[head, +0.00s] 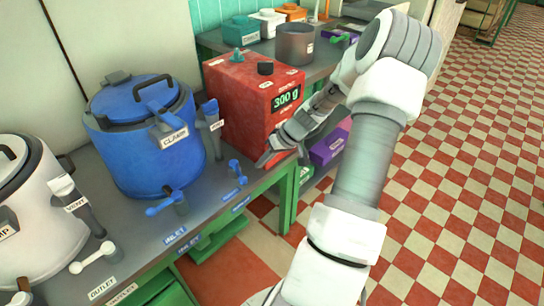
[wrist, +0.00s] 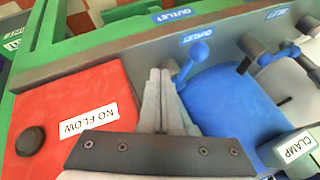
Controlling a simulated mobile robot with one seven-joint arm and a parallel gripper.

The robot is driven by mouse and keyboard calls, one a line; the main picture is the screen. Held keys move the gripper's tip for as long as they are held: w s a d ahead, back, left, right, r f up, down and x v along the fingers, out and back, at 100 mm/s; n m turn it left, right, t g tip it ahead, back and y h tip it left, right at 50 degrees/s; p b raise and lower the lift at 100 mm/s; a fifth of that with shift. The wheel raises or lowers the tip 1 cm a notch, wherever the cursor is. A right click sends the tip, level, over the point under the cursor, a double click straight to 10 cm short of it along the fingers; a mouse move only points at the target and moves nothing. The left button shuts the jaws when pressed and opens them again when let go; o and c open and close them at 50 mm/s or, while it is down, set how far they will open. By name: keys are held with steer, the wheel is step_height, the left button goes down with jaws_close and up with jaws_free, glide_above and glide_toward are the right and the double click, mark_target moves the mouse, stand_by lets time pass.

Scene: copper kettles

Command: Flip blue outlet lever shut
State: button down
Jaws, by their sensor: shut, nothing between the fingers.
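The blue outlet lever (head: 237,171) sits at the front edge of the bench, right of the blue kettle (head: 150,150), by a blue outlet label (head: 241,203). In the wrist view the lever (wrist: 199,50) shows a round blue knob, with its arm slanting down toward my fingertips. My gripper (head: 264,161) is shut and empty, in front of the red box and right of the lever. In the wrist view my fingertips (wrist: 160,75) are just left of the lever; I cannot tell if they touch. The lever's base is partly hidden behind the fingers.
A red scale box (head: 240,105) reading 300 g stands close behind my gripper. A second blue lever (head: 166,203) is at the inlet label, left of the outlet lever. A white kettle (head: 35,220) is at far left. The tiled floor at right is free.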

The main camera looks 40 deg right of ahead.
mark_target(238, 171)
steer(key=shift+w+a+f+b, duration=0.15)
steer(key=shift+w+a+f, duration=0.05)
steer(key=shift+a, duration=0.45)
steer(key=shift+w+a+f+b, duration=0.15)
steer(key=shift+w+a+f, duration=0.05)
steer(key=shift+a, duration=0.45)
steer(key=shift+w+a+f+b, duration=0.15)
steer(key=shift+w+a+f, duration=0.05)
steer(key=shift+a, duration=0.45)
